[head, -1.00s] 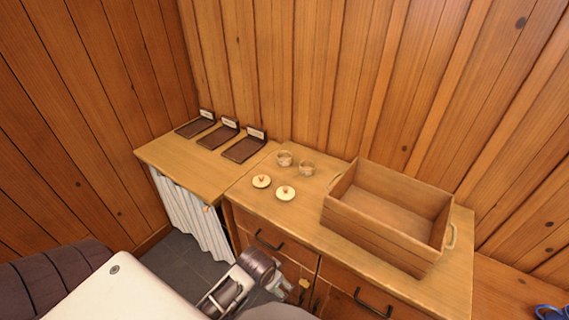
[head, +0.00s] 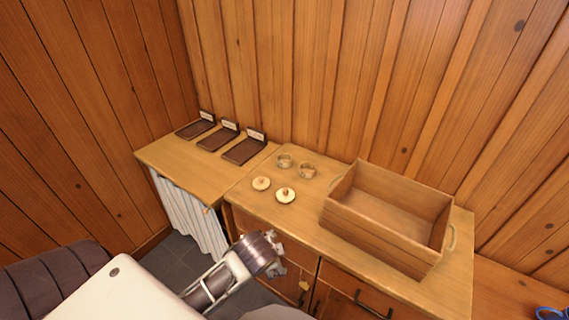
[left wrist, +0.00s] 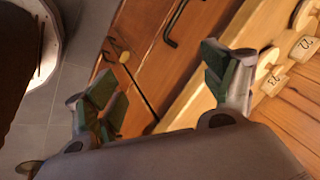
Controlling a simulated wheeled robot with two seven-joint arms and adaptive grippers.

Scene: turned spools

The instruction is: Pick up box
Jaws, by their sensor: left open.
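An open wooden box (head: 385,240) with rope-like handles at its ends stands upright on the right part of the counter. It looks empty inside. My left gripper (head: 275,253) is in front of the counter's drawers, to the left of the box and apart from it. In the left wrist view the left gripper (left wrist: 165,90) has its green-padded fingers spread wide, with nothing between them. The box does not show in that view. My right gripper is not in view.
Several dark trays with cards (head: 244,150) stand farther left. Drawer handles (head: 372,303) stick out in front. Plank walls close off the back.

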